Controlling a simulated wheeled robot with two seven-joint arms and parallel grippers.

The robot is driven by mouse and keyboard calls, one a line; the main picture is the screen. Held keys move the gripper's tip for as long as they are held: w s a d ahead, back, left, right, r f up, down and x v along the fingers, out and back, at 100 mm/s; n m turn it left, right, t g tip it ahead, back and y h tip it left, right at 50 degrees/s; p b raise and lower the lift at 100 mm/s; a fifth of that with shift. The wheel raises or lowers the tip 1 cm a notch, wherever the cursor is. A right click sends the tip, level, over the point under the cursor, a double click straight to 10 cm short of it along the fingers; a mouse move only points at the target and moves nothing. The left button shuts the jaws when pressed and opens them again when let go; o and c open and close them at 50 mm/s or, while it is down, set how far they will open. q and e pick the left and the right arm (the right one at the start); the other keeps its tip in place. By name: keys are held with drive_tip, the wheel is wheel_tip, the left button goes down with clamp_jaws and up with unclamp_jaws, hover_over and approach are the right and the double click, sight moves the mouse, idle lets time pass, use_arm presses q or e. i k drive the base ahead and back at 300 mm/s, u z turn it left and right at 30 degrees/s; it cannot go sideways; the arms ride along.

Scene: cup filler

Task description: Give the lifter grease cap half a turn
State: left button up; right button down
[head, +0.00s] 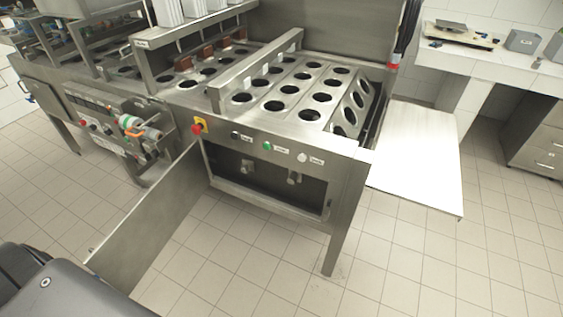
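The cup filler is a steel machine with rows of round cup holes (297,92) in its top. Below its front panel is an open compartment (270,185) with a dark inside. Two small grey metal fittings show in there, a left fitting (248,167) and a right fitting (293,178). I cannot tell which of them, if either, is the lifter grease cap; they are too small to read. Neither of my grippers is in view, and nothing touches the fittings.
A steel door (150,222) stands open, jutting forward left of the compartment. Above are a red stop knob (198,128) and a green button (267,145). A pale flat panel (415,160) is at right. The tiled floor (240,270) in front is clear.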

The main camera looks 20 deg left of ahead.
sight(245, 168)
drive_tip(key=z, duration=0.2)
drive_tip(key=i, duration=0.75)
drive_tip(key=u, duration=0.55)
drive_tip(key=i, duration=0.65)
drive_tip(key=u, duration=0.55)
